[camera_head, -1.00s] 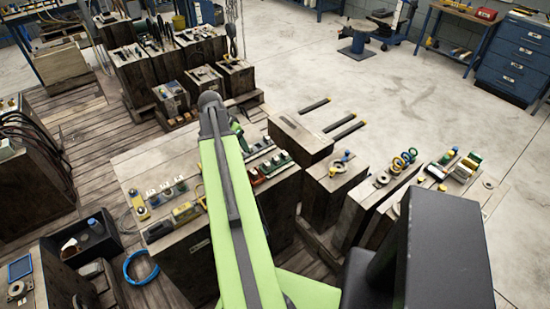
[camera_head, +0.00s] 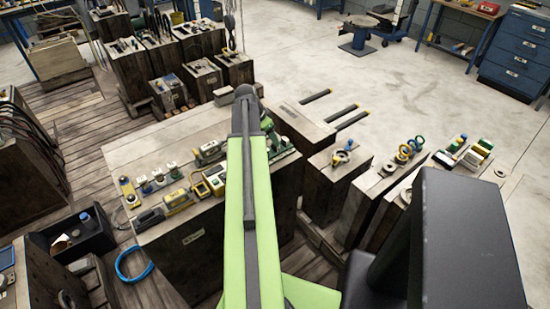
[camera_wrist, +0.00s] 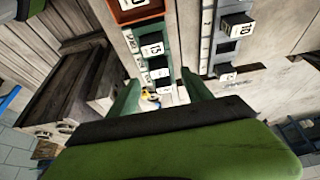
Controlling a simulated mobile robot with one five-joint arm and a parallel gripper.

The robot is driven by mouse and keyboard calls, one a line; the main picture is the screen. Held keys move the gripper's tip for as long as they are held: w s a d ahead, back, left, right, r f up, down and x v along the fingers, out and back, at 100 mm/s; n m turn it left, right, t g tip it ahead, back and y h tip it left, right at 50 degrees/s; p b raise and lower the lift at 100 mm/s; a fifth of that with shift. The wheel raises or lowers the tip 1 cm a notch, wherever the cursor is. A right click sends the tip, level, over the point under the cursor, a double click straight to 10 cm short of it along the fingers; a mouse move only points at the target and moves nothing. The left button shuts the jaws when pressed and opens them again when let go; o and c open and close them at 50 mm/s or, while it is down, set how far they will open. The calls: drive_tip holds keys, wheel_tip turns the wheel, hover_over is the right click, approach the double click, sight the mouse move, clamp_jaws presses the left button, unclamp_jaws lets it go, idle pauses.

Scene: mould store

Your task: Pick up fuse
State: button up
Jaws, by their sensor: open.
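Several small dark blocks with white numbered faces, which look like fuses, sit in holders in the wrist view. One marked 15 (camera_wrist: 152,48) is in a green holder (camera_wrist: 139,35) just beyond my fingers. One marked 10 (camera_wrist: 236,26) is in a grey holder (camera_wrist: 206,40) to the right. Another marked 10 (camera_wrist: 131,4) is at an orange-red holder (camera_wrist: 139,18) at the top edge. I cannot tell which is the task's fuse. My gripper (camera_wrist: 162,87) is open, its two green fingers apart, with the lower end of the green holder's row between them. In the head view my arm hides the fingertips.
A wooden block (camera_head: 165,150) bears several small devices left of my arm. More wooden blocks stand to the right, some with coloured rings (camera_head: 403,152). A dark bin (camera_head: 72,238) and blue hose (camera_head: 133,268) lie lower left. Open floor (camera_head: 400,95) lies beyond.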

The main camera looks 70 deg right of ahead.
drive_tip(key=shift+s+d+f, duration=0.1)
drive_tip(key=shift+d+f, duration=0.05)
drive_tip(key=shift+f, duration=0.2)
drive_tip(key=b+x, duration=0.5)
drive_tip(key=shift+f, duration=0.2)
drive_tip(key=shift+s+r, duration=0.1)
drive_tip(key=shift+r, duration=0.1)
clamp_jaws()
